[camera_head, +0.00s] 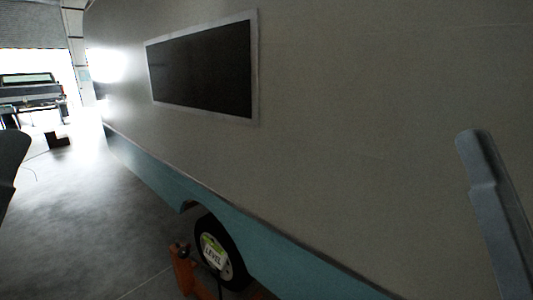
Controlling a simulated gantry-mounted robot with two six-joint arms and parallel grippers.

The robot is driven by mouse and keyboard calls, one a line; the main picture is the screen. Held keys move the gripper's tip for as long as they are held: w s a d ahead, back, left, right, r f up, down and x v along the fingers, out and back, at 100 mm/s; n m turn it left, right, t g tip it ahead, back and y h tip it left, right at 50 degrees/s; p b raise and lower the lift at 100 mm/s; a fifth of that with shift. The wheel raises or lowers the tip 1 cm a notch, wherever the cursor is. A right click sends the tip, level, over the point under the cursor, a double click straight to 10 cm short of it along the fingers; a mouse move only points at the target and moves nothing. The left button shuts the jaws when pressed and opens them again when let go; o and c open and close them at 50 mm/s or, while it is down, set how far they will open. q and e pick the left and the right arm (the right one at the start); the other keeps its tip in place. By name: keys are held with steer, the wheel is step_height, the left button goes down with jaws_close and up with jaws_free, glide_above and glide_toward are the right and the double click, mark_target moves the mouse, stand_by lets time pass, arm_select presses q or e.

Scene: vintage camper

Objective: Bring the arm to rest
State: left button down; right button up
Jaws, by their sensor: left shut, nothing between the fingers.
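My left gripper (12,155) shows only as a dark rounded shape cut off by the left edge of the head view. It is shut and holds nothing. It is apart from the camper (360,120), whose beige side wall fills most of the view. The gripper's fingers cannot be made out clearly. A grey part of my own body stands at the right edge, in front of the wall. My right gripper is not in view.
An orange stand (184,272) is beside the wheel. The grey floor (80,240) at left is mostly clear. A vehicle (30,90) stands far back.

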arm_select(q)
step_height(320, 180, up, 33)
steer(key=p, duration=3)
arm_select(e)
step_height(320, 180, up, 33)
arm_select(q)
steer(key=shift+w+f, duration=0.1)
steer(key=shift+f, duration=0.1)
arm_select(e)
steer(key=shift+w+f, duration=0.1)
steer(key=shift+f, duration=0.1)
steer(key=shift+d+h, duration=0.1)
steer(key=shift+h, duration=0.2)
